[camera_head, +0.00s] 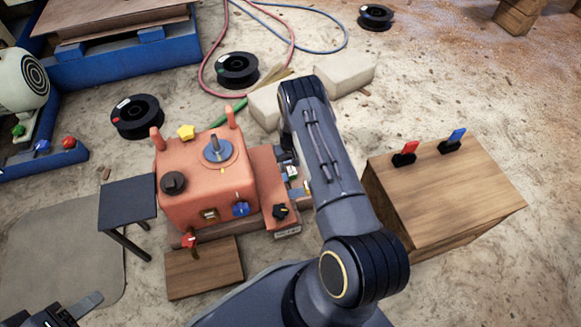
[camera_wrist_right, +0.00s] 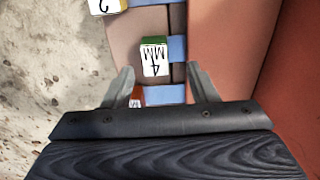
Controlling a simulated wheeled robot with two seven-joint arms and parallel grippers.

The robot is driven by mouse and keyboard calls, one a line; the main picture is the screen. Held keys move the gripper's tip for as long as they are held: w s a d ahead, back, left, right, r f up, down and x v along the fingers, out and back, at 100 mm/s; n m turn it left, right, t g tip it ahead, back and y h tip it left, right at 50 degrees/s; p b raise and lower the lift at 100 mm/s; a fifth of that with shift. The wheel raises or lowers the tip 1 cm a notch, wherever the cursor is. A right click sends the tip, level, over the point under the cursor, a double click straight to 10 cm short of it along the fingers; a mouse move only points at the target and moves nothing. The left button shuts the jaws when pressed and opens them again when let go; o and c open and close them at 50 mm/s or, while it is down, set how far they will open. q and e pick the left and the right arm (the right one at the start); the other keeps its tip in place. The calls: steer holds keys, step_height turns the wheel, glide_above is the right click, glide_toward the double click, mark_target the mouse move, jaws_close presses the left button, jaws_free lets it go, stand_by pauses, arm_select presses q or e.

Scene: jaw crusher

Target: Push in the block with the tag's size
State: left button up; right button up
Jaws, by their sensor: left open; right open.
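In the right wrist view, a green block (camera_wrist_right: 154,57) with a white face marked 4 MM stands out beside blue pieces on the orange machine (camera_wrist_right: 228,50). A yellow block (camera_wrist_right: 107,6) marked 2 is cut by the top edge. An orange-red block (camera_wrist_right: 137,96) is mostly hidden by my right gripper (camera_wrist_right: 160,74). That gripper is open and empty, its fingertips either side of the green block's near end; contact cannot be told. In the head view my right arm partly covers the blocks (camera_head: 292,174). A small tag (camera_head: 287,233) there is unreadable. My left gripper (camera_head: 75,308) is open at bottom left.
The orange machine (camera_head: 190,205) has knobs, levers and a yellow star knob (camera_head: 186,132). A dark stand (camera_head: 128,203) is left of it and a wooden board (camera_head: 204,270) in front. A wooden box (camera_head: 450,195) with red and blue switches stands right. Spools and hoses lie behind.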

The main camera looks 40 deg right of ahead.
step_height(320, 180, up, 2)
steer(key=shift+r, duration=0.3)
stand_by(0.3)
